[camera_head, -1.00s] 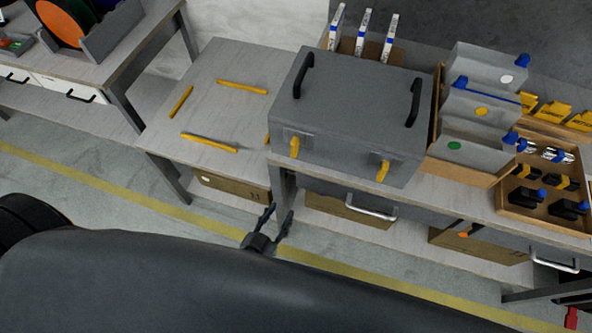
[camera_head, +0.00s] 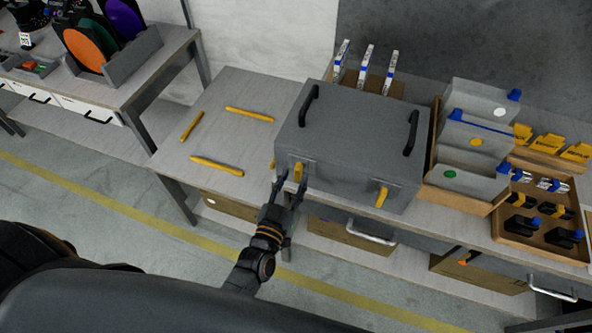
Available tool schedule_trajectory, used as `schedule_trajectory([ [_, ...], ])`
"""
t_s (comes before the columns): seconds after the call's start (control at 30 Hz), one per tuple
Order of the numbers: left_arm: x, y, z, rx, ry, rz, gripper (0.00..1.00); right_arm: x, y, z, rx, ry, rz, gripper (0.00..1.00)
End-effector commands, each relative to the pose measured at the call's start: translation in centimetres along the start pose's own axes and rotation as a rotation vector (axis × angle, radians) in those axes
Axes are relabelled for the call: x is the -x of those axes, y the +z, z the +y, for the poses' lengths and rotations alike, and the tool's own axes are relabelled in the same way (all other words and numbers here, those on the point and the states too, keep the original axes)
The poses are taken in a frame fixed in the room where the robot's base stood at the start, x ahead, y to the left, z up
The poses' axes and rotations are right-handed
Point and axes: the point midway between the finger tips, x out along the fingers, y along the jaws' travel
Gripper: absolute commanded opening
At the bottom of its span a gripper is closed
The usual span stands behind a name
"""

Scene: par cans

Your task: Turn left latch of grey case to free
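The grey case (camera_head: 346,138) sits closed on the workbench, with two black handles on its lid. Its left latch (camera_head: 298,171) is yellow and points roughly upright on the front face. The yellow right latch (camera_head: 381,197) is on the same face and leans slightly. My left gripper (camera_head: 290,184) is just in front of and below the left latch, its two dark fingers spread apart with nothing visible between them. Whether a fingertip touches the latch or case cannot be told. My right gripper is not in view.
A drawer handle (camera_head: 370,232) sticks out below the bench top.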

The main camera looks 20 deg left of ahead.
Motion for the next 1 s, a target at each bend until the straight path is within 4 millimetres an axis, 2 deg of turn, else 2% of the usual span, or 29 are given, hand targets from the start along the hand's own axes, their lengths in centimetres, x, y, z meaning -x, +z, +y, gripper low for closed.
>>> schedule_trajectory([
  [0.03,-0.8,-0.2,0.0,0.0,0.0,0.002,0.38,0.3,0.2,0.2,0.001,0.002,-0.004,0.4],
  [0.2,-2.3,0.0,0.0,0.0,0.0,0.0,0.38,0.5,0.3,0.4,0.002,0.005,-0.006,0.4],
  [0.53,-2.6,0.1,0.0,0.0,0.0,0.0,0.38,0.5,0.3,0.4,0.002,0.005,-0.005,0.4],
  [0.57,-2.6,0.1,0.0,0.0,0.0,0.0,0.36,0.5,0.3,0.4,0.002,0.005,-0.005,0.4],
  [0.73,-2.6,0.1,0.0,0.0,0.0,0.0,0.01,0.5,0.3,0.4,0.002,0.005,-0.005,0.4],
  [1.0,-2.6,0.0,0.0,0.005,0.0,0.0,0.0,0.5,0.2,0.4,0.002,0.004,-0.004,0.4],
])
